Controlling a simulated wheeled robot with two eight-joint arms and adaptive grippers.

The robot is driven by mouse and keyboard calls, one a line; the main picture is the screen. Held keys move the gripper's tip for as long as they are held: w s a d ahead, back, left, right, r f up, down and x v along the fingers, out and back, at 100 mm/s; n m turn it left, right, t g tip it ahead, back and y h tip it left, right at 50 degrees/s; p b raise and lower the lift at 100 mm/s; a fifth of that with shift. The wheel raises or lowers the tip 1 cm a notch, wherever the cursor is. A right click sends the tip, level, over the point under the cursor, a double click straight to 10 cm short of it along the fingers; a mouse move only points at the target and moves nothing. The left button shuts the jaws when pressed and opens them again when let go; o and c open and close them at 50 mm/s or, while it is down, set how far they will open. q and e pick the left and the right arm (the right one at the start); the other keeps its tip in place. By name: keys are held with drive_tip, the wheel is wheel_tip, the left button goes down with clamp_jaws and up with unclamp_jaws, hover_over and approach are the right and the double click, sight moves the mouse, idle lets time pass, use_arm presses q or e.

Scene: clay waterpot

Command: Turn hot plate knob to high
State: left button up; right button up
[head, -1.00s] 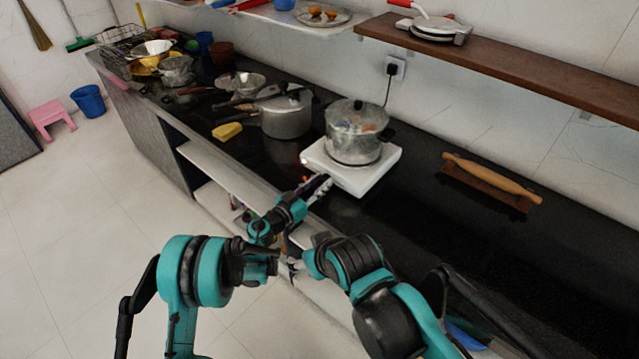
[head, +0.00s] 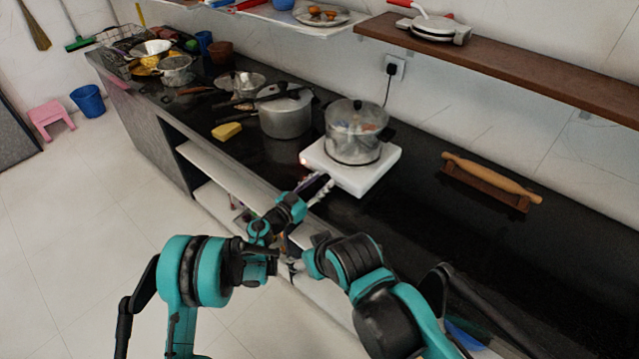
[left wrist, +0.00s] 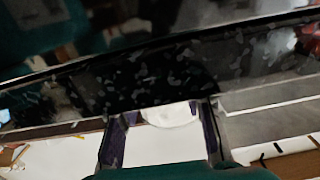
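The white hot plate (head: 375,180) sits on the black counter with a clear-lidded steel pot (head: 355,135) on top. A small reddish spot shows at its front left corner. I cannot make out the knob in the head view. My left gripper (head: 316,188) is just in front of the hot plate's near side, at the counter's front edge, with its fingers apart. In the left wrist view the fingers (left wrist: 162,135) stand apart, with a rounded white shape between and beyond them; I cannot tell whether they touch it. My right arm is folded in the foreground; its fingers are not clear.
A steel cooker (head: 286,115) and a yellow sponge (head: 227,131) are left of the hot plate. A rolling pin (head: 490,177) lies on its stand to the right. A wooden shelf (head: 520,72) hangs above. The counter between the hot plate and rolling pin is clear.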

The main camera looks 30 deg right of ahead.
use_arm(q)
drive_tip(key=v, duration=1.2)
